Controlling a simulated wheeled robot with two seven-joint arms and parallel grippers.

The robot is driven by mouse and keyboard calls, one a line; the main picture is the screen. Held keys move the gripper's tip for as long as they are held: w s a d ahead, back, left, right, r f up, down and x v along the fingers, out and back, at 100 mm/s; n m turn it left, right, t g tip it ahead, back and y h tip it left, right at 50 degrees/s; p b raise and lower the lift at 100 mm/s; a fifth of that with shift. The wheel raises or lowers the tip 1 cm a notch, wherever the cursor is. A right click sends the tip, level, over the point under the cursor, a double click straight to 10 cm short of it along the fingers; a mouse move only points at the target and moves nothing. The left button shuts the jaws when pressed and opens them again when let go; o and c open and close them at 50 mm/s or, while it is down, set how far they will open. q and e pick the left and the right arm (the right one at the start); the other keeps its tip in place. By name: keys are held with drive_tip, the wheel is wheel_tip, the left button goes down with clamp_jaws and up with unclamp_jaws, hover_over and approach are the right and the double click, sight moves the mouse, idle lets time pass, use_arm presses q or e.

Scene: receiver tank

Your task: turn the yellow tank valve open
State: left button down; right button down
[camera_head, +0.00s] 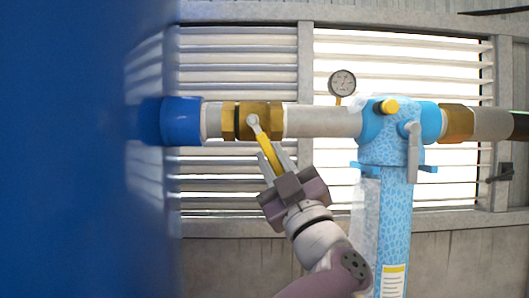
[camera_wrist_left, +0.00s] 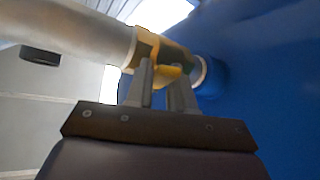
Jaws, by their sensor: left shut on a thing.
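The yellow tank valve handle (camera_head: 266,148) hangs from a grey pivot on the brass valve body (camera_head: 230,121). It points down and slightly right, across the pipe line. My left gripper (camera_head: 274,162) is shut on the handle's lower part, below the pipe. In the left wrist view the handle's yellow end (camera_wrist_left: 169,71) shows between the two fingers (camera_wrist_left: 163,80), with the brass body (camera_wrist_left: 146,47) just behind. The fingers hide part of the handle. My right gripper is in neither view.
The large blue tank (camera_head: 65,150) fills the left side. A grey pipe (camera_head: 322,122) runs right to a light-blue patterned unit (camera_head: 392,215) with a grey lever (camera_head: 414,150). A round gauge (camera_head: 342,83) stands above the pipe. A louvred wall (camera_head: 240,185) is behind.

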use_arm(q)
drive_tip(key=shift+d+r+n+g+y+p, duration=0.15)
drive_tip(key=shift+d+n+g+y+p, duration=0.1)
drive_tip(key=shift+n+g+y+p, duration=0.25)
drive_tip(key=shift+d+r+n+g+y+p, duration=0.15)
drive_tip(key=shift+d+n+g+y, duration=0.15)
drive_tip(key=shift+n, duration=0.4)
drive_tip(key=c, duration=1.3)
unclamp_jaws()
drive_tip(key=shift+o, duration=1.2)
drive_tip(key=shift+w, duration=0.1)
drive_tip(key=shift+w+f, duration=0.1)
drive_tip(key=shift+w, duration=0.05)
